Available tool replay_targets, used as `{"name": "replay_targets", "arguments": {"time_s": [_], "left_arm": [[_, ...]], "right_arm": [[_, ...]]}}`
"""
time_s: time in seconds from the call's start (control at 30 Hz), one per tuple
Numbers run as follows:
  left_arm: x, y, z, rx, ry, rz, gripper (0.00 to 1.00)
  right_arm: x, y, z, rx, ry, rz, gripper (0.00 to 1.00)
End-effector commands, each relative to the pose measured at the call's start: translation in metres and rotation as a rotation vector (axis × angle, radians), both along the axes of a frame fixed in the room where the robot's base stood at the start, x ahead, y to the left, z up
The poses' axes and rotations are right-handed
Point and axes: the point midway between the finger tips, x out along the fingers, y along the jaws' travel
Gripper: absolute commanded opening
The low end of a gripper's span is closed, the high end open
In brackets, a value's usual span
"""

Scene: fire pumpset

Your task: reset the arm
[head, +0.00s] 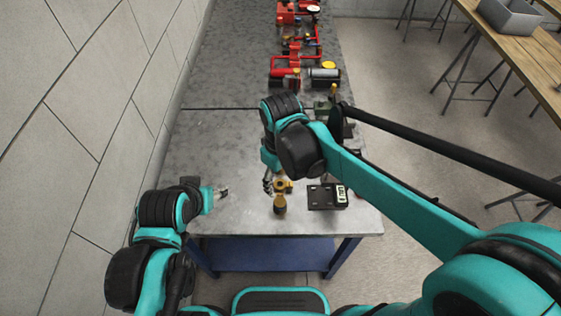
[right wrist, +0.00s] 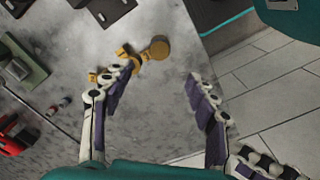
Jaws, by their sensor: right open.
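My right gripper (head: 268,184) hangs over the near metal table, just left of a brass fitting (head: 282,188). In the right wrist view its two fingers (right wrist: 162,85) are spread wide with nothing between them. The brass fitting (right wrist: 150,52) lies beyond the left fingertip there; whether they touch is not clear. My left gripper (head: 221,192) is low over the left side of the table, small in the head view, and I see nothing in it. My right arm reaches in from the lower right and hides part of the table.
A black box with a pale label (head: 327,196) lies right of the fitting. Red pump parts (head: 294,52) stand farther back on the metal table (head: 215,130). A tiled wall (head: 75,110) runs along the left. A wooden table (head: 525,65) stands at the far right.

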Motion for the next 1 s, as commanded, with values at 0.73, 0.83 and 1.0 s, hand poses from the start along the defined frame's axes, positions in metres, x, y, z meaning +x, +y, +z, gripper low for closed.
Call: {"name": "replay_targets", "arguments": {"time_s": [0.73, 0.83, 1.0], "left_arm": [[0.0, 0.0, -0.02, 0.0, 0.0, 0.0, 0.53], [0.0, 0.0, -0.023, 0.0, 0.0, 0.0, 0.53], [0.0, 0.0, -0.026, 0.0, 0.0, 0.0, 0.53]], "right_arm": [[-0.031, -0.129, 0.008, 0.169, -0.386, -0.542, 0.58], [-0.04, -0.152, 0.004, 0.204, -0.474, -0.652, 0.58], [-0.049, -0.173, -0.001, 0.241, -0.566, -0.761, 0.58]]}}
